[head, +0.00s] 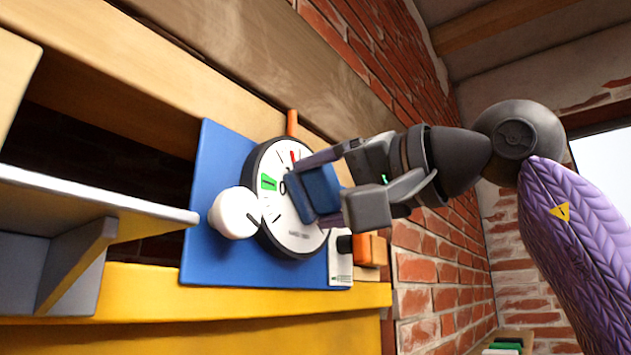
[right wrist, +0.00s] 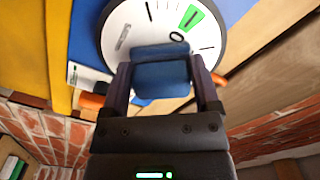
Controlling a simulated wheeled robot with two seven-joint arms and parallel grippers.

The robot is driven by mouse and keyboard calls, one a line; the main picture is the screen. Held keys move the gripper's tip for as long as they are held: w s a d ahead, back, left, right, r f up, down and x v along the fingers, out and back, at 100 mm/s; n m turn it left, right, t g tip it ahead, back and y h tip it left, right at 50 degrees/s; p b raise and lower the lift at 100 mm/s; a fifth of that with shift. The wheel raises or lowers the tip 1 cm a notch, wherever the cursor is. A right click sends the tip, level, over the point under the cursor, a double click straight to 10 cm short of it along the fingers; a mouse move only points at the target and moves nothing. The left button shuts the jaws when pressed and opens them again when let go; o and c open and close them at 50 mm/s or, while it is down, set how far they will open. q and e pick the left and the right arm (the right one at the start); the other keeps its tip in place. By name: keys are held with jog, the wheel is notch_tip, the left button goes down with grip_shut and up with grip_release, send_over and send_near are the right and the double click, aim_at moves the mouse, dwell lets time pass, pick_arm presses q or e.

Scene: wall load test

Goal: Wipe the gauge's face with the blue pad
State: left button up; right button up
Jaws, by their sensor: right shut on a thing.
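The gauge (head: 302,238) has a round white face with a dark rim, a green band and a red mark, and is mounted on a blue board (head: 215,165). It also shows in the right wrist view (right wrist: 125,38). My right gripper (head: 318,190) is shut on the blue pad (head: 321,188), which shows between the two fingers in the right wrist view (right wrist: 162,75). The pad is in front of the gauge's face and covers part of it. I cannot tell whether it touches the face. My left gripper is not in view.
A white round knob (head: 234,213) sits at the gauge's lower left. A grey shelf (head: 90,195) juts out at the left. An orange block (head: 370,250) and a small white label (head: 340,268) are at the lower right. A brick wall (head: 440,240) stands on the right.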

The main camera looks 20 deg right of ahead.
jog(key=shift+w+d+b, duration=0.25)
jog(key=shift+b, duration=0.05)
jog(key=shift+s+a+b, duration=0.15)
jog(key=shift+s+a, duration=0.7)
jog(key=shift+a, duration=0.2)
jog(key=shift+s+a+b, duration=0.15)
jog(key=shift+s+a, duration=0.65)
jog(key=shift+a, duration=0.25)
jog(key=v, duration=0.5)
jog(key=shift+s+d, duration=0.25)
jog(key=shift+d, duration=0.05)
